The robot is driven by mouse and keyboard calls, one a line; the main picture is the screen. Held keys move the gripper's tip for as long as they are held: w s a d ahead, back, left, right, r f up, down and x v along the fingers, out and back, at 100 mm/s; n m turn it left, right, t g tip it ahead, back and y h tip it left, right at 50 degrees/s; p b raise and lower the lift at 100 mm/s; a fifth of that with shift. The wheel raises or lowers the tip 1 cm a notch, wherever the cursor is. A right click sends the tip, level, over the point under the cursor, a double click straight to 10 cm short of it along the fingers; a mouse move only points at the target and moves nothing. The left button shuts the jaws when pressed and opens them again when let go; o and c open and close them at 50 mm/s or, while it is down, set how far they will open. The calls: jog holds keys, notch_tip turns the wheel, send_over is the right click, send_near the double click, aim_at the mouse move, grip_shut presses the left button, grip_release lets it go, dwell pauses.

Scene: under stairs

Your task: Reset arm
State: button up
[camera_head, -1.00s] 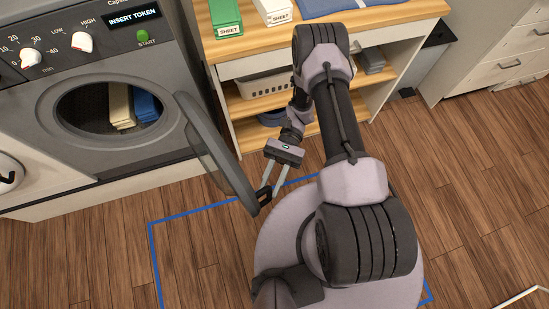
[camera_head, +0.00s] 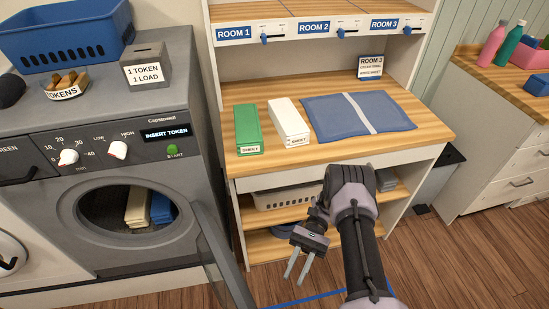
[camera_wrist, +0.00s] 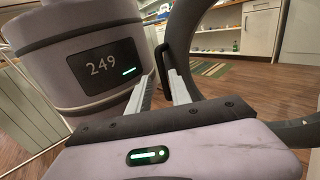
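My gripper (camera_head: 297,277) hangs in front of the shelf unit, to the right of the open washer door. Its two fingers are apart and nothing shows held between them. In the wrist view the fingers (camera_wrist: 160,92) are also spread, with a dark curved frame, apparently the washer door (camera_wrist: 180,35), close beyond them. I cannot tell from that view whether they touch it. The washer door (camera_head: 222,262) stands open, and its lower part is cut off by the picture edge. A cream cloth (camera_head: 137,208) and a blue cloth (camera_head: 161,209) lie inside the drum.
The wooden counter (camera_head: 415,145) holds a green box (camera_head: 248,128), a white box (camera_head: 288,122) and a folded blue cloth (camera_head: 335,118). A white basket (camera_head: 285,196) sits on the shelf below. Open wood floor (camera_head: 450,255) lies to the right.

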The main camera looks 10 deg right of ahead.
jog(key=w+r+n+t+h, duration=0.35)
jog(key=r+t+h, duration=0.25)
jog(key=r, duration=1.3)
jog(key=s+a+r+t+h, duration=0.1)
jog(key=s+r+t, duration=0.3)
jog(key=r+t, duration=0.3)
jog(key=s+a+r+t+h, duration=0.1)
jog(key=s+r+t, duration=0.4)
jog(key=r+t, duration=0.2)
jog(key=shift+r+h, duration=0.4)
jog(key=shift+r, duration=0.1)
